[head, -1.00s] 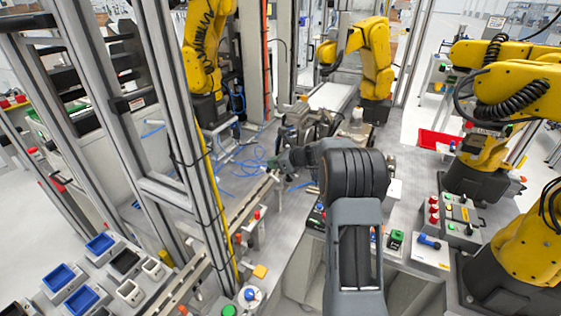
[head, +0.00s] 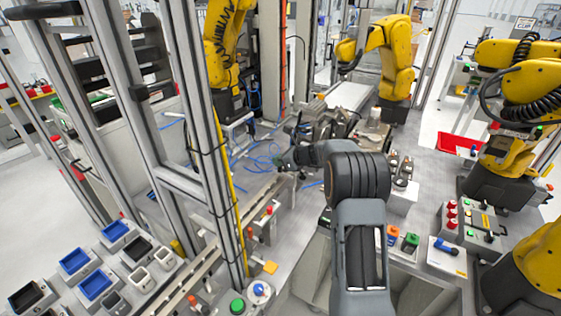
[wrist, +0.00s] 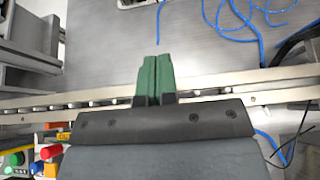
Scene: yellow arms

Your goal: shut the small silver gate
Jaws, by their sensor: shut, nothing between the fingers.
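My gripper (head: 281,163) reaches forward over the metal work table. In the wrist view its green fingers (wrist: 154,77) are pressed together, empty, above a pale rail with round studs. A small silver frame (head: 238,132) stands on the table at the foot of the far left yellow arm, ahead and to the left of my gripper. It looks like the gate, but I cannot tell for sure, nor how far open it is. A silver metal edge (wrist: 130,4) shows at the top of the wrist view; I cannot tell if it belongs to the gate.
Blue cables (head: 262,158) lie loose on the table between the frame and my gripper. A tall grey post (head: 215,150) with a yellow cable stands to the left. Grey machinery (head: 318,128) is just beyond my gripper. Several yellow arms (head: 395,65) stand around the table.

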